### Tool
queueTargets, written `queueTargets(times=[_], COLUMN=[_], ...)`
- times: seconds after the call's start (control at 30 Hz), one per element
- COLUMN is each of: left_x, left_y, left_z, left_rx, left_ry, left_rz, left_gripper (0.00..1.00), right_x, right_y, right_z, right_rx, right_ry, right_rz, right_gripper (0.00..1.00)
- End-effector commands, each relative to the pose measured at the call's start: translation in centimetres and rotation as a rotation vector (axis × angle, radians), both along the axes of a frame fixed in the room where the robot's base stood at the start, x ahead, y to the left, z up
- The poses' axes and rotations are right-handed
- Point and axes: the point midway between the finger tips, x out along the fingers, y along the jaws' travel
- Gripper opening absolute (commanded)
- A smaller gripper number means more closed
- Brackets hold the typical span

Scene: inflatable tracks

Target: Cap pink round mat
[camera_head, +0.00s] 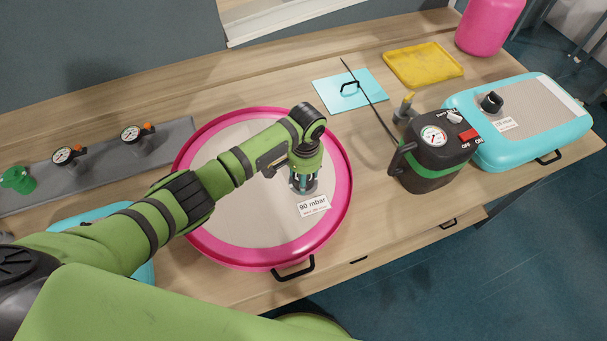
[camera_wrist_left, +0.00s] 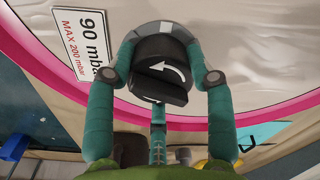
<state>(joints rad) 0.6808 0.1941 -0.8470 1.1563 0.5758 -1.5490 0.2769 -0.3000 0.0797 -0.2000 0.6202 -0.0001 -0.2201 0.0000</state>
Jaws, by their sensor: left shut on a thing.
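The pink round mat (camera_head: 335,215) lies on the wooden bench in the middle of the head view, with a grey top and a pink rim. A white label reading 90 mbar (camera_head: 313,205) is on its top, and it also shows in the left wrist view (camera_wrist_left: 82,42). My left gripper (camera_head: 303,182) reaches down over the mat beside the label. In the left wrist view, its teal fingers close around a black cap (camera_wrist_left: 160,82) with a white curved arrow. The cap sits at a grey round fitting on the mat. My right gripper is out of view.
A black and green pump (camera_head: 433,155) with a gauge stands right of the mat. A turquoise mat (camera_head: 560,128), yellow tray (camera_head: 422,64) and pink canister (camera_head: 488,25) are farther right. A light-blue plate (camera_head: 350,91) lies behind. Gauges (camera_head: 132,136) stand on a grey strip at left.

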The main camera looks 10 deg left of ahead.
Motion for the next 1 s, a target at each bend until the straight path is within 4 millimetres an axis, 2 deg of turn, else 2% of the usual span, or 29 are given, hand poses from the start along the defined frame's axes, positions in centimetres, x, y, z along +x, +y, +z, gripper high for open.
queueTargets(times=[0.23,0.27,0.3,0.33,0.77,0.87,1.0], left_x=[0.0,0.0,0.0,0.0,0.1,0.1,0.1], left_y=[0.0,0.0,0.0,0.0,0.0,0.0,-0.2], left_z=[0.0,0.0,0.0,0.0,0.5,1.8,4.8], left_rx=[0.0,0.0,0.001,0.0,0.0,-0.001,-0.002], left_ry=[-0.003,-0.003,-0.003,-0.003,-0.003,-0.006,-0.008], left_rz=[0.052,0.052,0.051,0.051,0.049,0.049,0.048], left_gripper=[0.29,0.57,0.73,0.81,0.81,0.81,0.81], right_x=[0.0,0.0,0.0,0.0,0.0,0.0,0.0], right_y=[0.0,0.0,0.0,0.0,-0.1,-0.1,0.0], right_z=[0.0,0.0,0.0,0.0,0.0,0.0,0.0], right_rx=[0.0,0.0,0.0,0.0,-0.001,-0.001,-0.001], right_ry=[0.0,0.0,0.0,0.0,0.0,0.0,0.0], right_rz=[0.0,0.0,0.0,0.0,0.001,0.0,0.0], right_gripper=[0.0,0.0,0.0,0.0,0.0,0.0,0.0])
